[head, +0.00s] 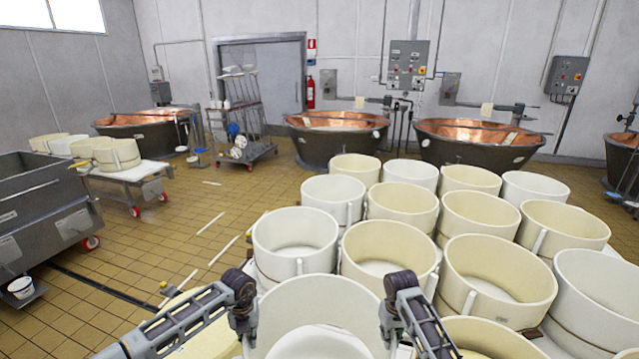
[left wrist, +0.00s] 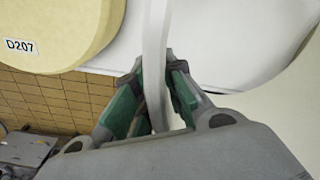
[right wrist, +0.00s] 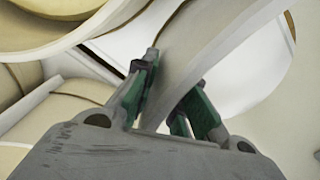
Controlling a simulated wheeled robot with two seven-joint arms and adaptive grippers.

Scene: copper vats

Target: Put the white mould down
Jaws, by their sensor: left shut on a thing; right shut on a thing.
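The white mould (head: 318,297) is a wide open ring at the bottom middle of the head view, between my two grippers. My left gripper (head: 246,322) is shut on its left wall, and my right gripper (head: 388,328) is shut on its right wall. In the left wrist view, the fingers (left wrist: 160,85) pinch the thin white wall (left wrist: 155,50). In the right wrist view, the fingers (right wrist: 170,92) hold the curved wall (right wrist: 205,55). A pale surface shows through the ring. The lower front of the mould is cut off, and I cannot tell whether its underside touches anything.
Several white and cream moulds (head: 380,250) stand close together ahead and to the right. A cream round piece labelled D207 (left wrist: 60,30) lies beside the mould on the left. Tiled floor (head: 150,240) is free farther left. Copper vats (head: 338,130) stand at the back.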

